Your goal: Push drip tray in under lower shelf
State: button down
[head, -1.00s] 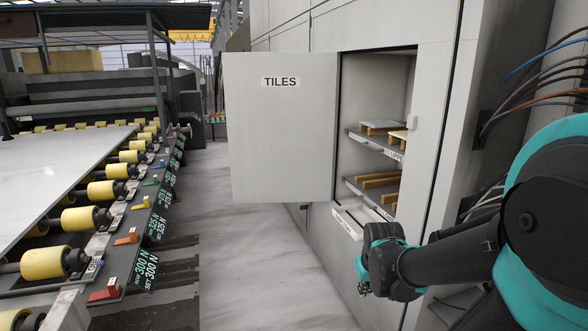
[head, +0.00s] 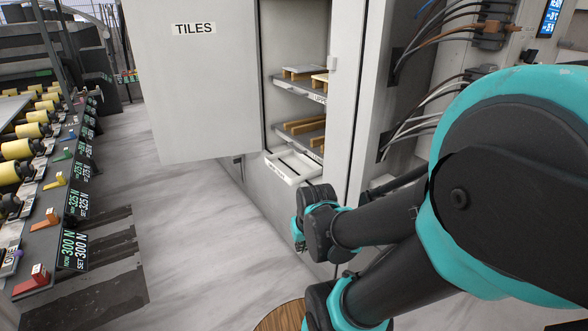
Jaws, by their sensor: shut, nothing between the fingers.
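The drip tray (head: 290,179) is a shallow white tray with a label on its front. It sticks out of the cabinet opening at the bottom, below the grey lower shelf (head: 313,148). Its right end is close to my arm in the picture; I cannot tell the depth between them. The lower shelf holds wooden strips. My arm comes in from the right, and its dark and teal joint lies in front of and right of the tray. My gripper's fingers do not show; they are hidden or outside the frame.
The cabinet door marked TILES (head: 195,90) stands open on the left. The upper shelf (head: 300,90) holds tiles and wood pieces. Cables (head: 425,100) hang on the right. The floor (head: 190,215) between is clear.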

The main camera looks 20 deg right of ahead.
aim_at(309, 169)
jog(key=i+j+z, duration=0.3)
jog(key=i+j, duration=0.2)
jog(key=i, duration=0.25)
jog(key=i+j+z, duration=0.3)
jog(key=i+j, duration=0.4)
